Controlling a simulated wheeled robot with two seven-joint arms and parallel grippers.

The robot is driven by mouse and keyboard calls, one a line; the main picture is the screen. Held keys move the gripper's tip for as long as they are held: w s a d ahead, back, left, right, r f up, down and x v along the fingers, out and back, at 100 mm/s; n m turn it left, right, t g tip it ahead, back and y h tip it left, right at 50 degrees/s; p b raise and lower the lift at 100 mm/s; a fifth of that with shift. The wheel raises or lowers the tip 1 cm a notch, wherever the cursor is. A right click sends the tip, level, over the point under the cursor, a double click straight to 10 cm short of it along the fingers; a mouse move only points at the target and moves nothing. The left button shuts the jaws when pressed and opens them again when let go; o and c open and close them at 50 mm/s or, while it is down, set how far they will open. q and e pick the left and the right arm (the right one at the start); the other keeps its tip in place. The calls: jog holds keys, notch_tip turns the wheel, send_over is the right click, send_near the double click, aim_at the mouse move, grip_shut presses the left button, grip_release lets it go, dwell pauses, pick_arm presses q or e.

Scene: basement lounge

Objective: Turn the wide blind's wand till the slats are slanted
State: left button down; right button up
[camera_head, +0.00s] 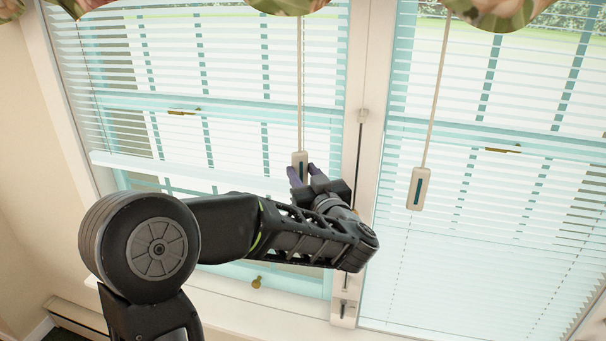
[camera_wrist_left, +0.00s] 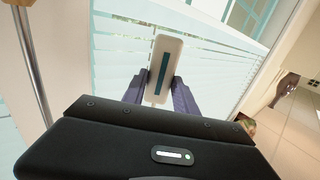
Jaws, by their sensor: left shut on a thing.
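The left-hand blind (camera_head: 235,60) hangs over the left window, its pale slats apart with the window bars showing between them. Its wand (camera_head: 299,70) hangs near its right edge and ends in a white handle (camera_head: 299,160) with a dark teal stripe. My left gripper (camera_head: 301,172) is shut on this handle, one purple finger on each side. In the left wrist view the handle (camera_wrist_left: 164,69) stands between the fingers, slightly tilted. The right-hand blind (camera_head: 480,150) has its own wand with a similar handle (camera_head: 419,188), hanging free. I cannot tell from the view which blind is wider. My right gripper is out of view.
A white post (camera_head: 365,70) with a dark rod (camera_head: 358,165) stands between the windows, close to the right of my gripper. Patterned fabric (camera_head: 285,5) hangs along the top. A white sill (camera_head: 270,308) runs below. A beige wall is at left.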

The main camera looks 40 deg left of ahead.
pick_arm(q)
jog(key=c, duration=1)
grip_release()
jog(key=shift+o, duration=0.2)
jog(key=shift+s+d, duration=0.2)
jog(key=shift+d, duration=0.15)
jog(key=b+v, duration=0.7)
jog(key=b, duration=0.7)
